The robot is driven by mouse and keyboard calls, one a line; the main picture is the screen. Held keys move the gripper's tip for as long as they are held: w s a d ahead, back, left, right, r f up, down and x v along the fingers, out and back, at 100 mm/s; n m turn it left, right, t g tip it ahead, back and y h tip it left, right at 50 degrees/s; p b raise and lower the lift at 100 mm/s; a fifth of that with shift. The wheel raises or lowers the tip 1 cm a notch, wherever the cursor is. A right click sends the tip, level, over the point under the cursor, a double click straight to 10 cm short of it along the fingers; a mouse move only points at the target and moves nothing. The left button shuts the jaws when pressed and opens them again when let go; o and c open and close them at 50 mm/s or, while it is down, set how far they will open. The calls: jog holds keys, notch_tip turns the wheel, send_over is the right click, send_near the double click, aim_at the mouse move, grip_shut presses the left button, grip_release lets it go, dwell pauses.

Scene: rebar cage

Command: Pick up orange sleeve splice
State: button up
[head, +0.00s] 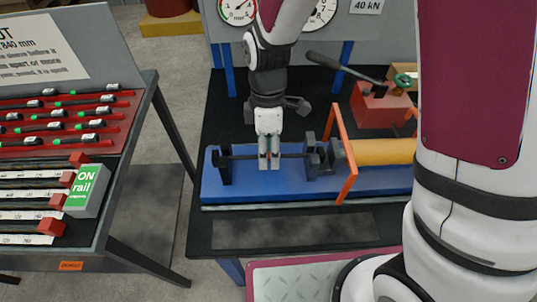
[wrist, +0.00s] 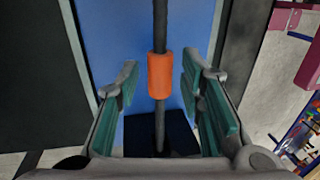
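The orange sleeve splice (wrist: 160,75) shows in the wrist view as a short orange cylinder around a dark bar (wrist: 160,130). My gripper (wrist: 159,88) is open, with a green-padded finger on each side of the sleeve and a visible gap to both. In the head view my gripper (head: 268,160) points down at the dark bar (head: 240,156), which runs across the blue bed of a test bench. The fingers hide the sleeve in that view. I cannot tell the exact height of the fingertips against the sleeve.
Dark bar holders (head: 225,165) stand beside my gripper. An orange upright frame (head: 345,155) and a yellow cylinder (head: 385,151) are to the right, with a red pump (head: 378,105) behind. A rack of bars (head: 60,130) stands at the left.

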grip_shut()
jog(key=shift+r, duration=0.15)
